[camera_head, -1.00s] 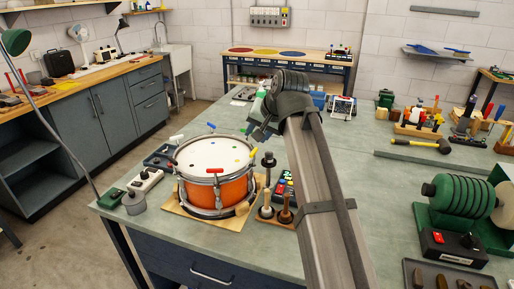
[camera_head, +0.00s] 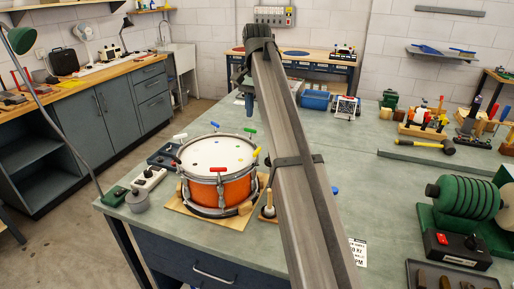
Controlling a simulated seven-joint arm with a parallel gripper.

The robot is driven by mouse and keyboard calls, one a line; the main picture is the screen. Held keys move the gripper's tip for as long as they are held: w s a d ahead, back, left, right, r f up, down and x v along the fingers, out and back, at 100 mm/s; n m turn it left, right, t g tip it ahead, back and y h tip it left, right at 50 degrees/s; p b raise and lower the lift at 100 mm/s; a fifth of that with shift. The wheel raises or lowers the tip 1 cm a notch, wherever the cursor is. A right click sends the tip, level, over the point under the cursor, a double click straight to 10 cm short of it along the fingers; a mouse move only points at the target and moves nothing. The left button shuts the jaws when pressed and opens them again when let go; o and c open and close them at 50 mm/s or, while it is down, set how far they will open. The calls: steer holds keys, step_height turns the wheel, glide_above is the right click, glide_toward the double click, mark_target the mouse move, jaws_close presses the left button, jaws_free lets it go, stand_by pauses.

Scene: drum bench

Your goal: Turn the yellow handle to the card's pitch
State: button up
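The orange snare drum (camera_head: 220,188) stands on a wooden board on the green bench. Small coloured handles ring its rim. The yellow handle (camera_head: 256,152) is at the drum's right edge, close to my arm. The red handle (camera_head: 219,169) is in front, the green (camera_head: 249,131) at the back right, the blue at the back and the white at the back left. A white card (camera_head: 357,252) with dark print lies right of my arm, partly hidden; its pitch is not legible. My gripper (camera_head: 247,104) is above and beyond the drum, apart from the yellow handle; its opening is unclear.
A wooden-handled tool (camera_head: 268,208) stands right of the drum, with my arm hiding the bench behind it. A white switch box (camera_head: 150,177) and a grey cup (camera_head: 137,201) are on the left. A green-coiled machine (camera_head: 466,200) stands at right. Bench between is mostly clear.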

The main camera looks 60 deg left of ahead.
mark_target(257, 150)
step_height(257, 150, down, 13)
steer(key=shift+f, duration=0.15)
stand_by(0.4)
steer(key=shift+c, duration=0.4)
jaws_close()
